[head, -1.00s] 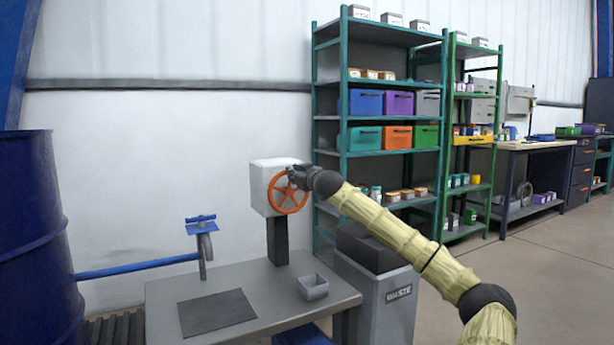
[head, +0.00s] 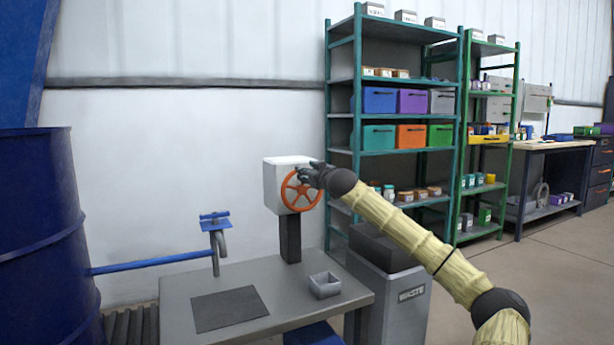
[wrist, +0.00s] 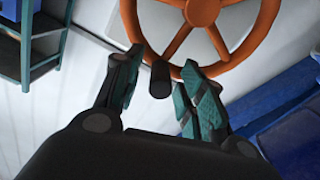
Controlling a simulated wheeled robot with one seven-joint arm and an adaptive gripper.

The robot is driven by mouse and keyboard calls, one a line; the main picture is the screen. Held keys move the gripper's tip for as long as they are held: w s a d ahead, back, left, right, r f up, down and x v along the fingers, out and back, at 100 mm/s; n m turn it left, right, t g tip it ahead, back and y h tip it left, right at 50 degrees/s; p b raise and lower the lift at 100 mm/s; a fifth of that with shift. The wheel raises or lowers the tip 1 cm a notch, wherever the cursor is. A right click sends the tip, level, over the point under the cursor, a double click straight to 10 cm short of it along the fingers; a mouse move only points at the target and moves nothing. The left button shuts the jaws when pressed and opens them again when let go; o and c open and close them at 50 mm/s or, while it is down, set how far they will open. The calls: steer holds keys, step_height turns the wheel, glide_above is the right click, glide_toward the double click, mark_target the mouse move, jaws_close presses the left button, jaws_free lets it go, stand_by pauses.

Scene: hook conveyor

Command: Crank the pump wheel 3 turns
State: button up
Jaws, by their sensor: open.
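The orange pump wheel (head: 301,191) is upright on the front of a white box (head: 283,178) on a dark post. It shows large at the top of the wrist view (wrist: 210,55), with its spokes and hub. A short dark handle (wrist: 159,80) stands out from the wheel rim. My gripper (head: 308,174) is at the upper right of the wheel in the head view. In the wrist view its two fingers (wrist: 155,98) are spread, one on each side of the handle, with gaps showing. Whether the handle lies fully between the fingertips in depth is unclear.
A grey bench (head: 200,310) carries a dark mat (head: 229,308), a small grey tray (head: 324,291) and a blue-handled tap (head: 214,222). A waste bin (head: 398,305) stands right of the bench. A blue drum (head: 40,230) is at left, shelves (head: 350,150) behind.

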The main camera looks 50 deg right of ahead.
steer(key=v, duration=1.1)
steer(key=shift+s, duration=0.25)
steer(key=shift+a+r, duration=0.1)
steer(key=shift+r, duration=0.05)
